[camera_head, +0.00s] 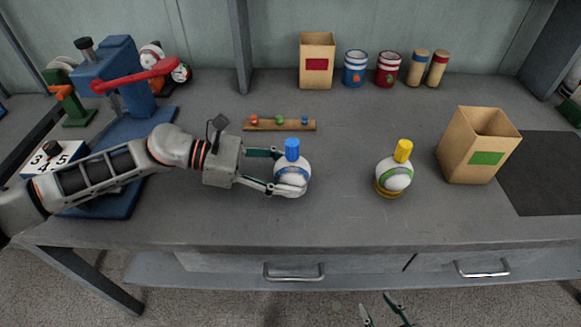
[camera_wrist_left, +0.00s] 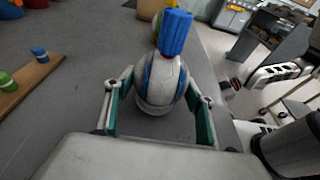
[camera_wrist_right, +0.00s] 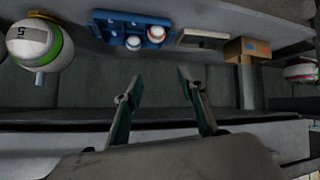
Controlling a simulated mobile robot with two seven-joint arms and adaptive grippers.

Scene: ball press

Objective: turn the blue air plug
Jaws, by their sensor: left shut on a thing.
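The blue air plug (camera_head: 292,149) stands upright on top of a white ball with a blue band (camera_head: 291,181). In the left wrist view the plug (camera_wrist_left: 174,32) points up and away, and the ball (camera_wrist_left: 158,90) sits between my two fingers. My left gripper (camera_head: 276,171) is shut on the ball's sides, below the plug, and does not touch the plug. I cannot tell whether the ball rests on the bench. My right gripper (camera_head: 386,310) is low, in front of the bench. In the right wrist view its fingers (camera_wrist_right: 158,95) are apart and empty.
A second white ball (camera_head: 394,177) with a yellow plug (camera_head: 403,150) stands to the right. A wooden strip with small plugs (camera_head: 285,126) lies behind. A blue press (camera_head: 115,80) stands at left, a cardboard box (camera_head: 470,145) at right. Bench space between the balls is clear.

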